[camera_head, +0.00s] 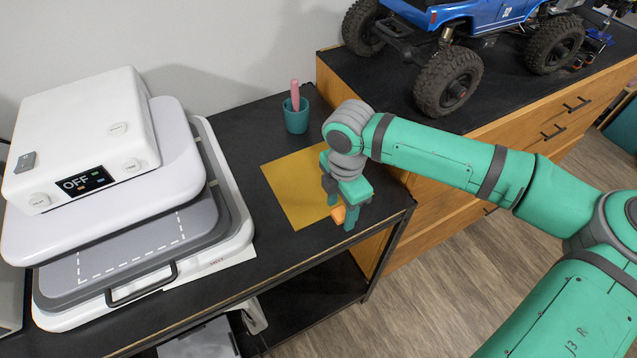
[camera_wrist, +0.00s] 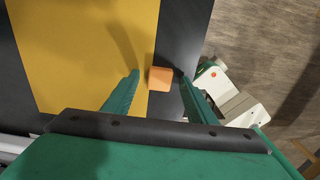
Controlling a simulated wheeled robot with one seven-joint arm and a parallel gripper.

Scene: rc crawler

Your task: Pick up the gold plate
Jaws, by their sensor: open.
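The gold plate (camera_head: 293,190) is a thin, flat, square yellow sheet lying on the black tabletop. It also shows in the wrist view (camera_wrist: 75,50), filling the upper left. My gripper (camera_head: 340,208) is open over the plate's right edge and hides part of it in the head view. A small orange block (camera_head: 338,214) is at that edge. In the wrist view the orange block (camera_wrist: 159,79) appears between the two fingertips of my gripper (camera_wrist: 157,76), overlapping the plate's edge. I cannot tell whether the fingers touch the plate or the block.
A white press (camera_head: 80,130) with an OFF display stands left of the plate. A teal cup (camera_head: 296,118) with a pink stick stands behind it. A wooden cabinet (camera_head: 520,130) bearing a blue crawler (camera_head: 460,12) rises at the right. The table's front edge is close.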

